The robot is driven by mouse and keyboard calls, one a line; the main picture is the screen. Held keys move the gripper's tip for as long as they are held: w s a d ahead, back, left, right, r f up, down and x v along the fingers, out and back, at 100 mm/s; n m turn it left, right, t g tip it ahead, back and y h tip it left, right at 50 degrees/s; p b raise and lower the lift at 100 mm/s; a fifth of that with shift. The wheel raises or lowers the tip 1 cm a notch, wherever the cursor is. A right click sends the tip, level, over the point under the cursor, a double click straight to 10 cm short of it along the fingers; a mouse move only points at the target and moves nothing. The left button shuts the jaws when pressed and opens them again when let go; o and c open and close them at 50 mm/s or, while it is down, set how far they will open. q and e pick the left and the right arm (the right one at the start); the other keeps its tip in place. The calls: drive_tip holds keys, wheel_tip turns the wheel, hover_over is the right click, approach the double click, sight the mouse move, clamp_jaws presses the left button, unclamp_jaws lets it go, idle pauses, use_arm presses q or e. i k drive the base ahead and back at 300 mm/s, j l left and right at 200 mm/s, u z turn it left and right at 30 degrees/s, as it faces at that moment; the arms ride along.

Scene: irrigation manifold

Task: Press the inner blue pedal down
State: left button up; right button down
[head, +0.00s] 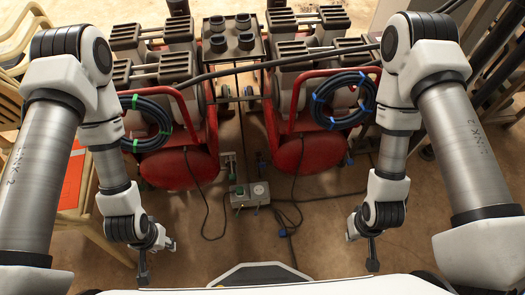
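A small blue piece (262,162) shows low between the two red machines, right of a small green one (228,160); it may be the inner blue pedal, but it is too small to be sure. Another small dark blue piece (347,158) shows beside the right machine. My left gripper (158,257) hangs at the lower left, fingers apart and empty. My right gripper (361,248) hangs at the lower right, fingers apart and empty. Both are nearer to me than the blue pieces and touch nothing visible.
Red machines (180,165) (302,152) carry coiled black hoses with green ties (146,122) and blue ties (343,100). A grey socket box (249,195) and loose cables with a blue connector (283,232) lie on the brown floor. A wooden chair stands left.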

sight(261, 164)
drive_tip(key=i+z, duration=0.15)
drive_tip(key=z, duration=0.2)
drive_tip(key=i+j+z, duration=0.15)
drive_tip(key=z, duration=0.25)
drive_tip(key=i+j+z, duration=0.15)
drive_tip(key=z, duration=0.2)
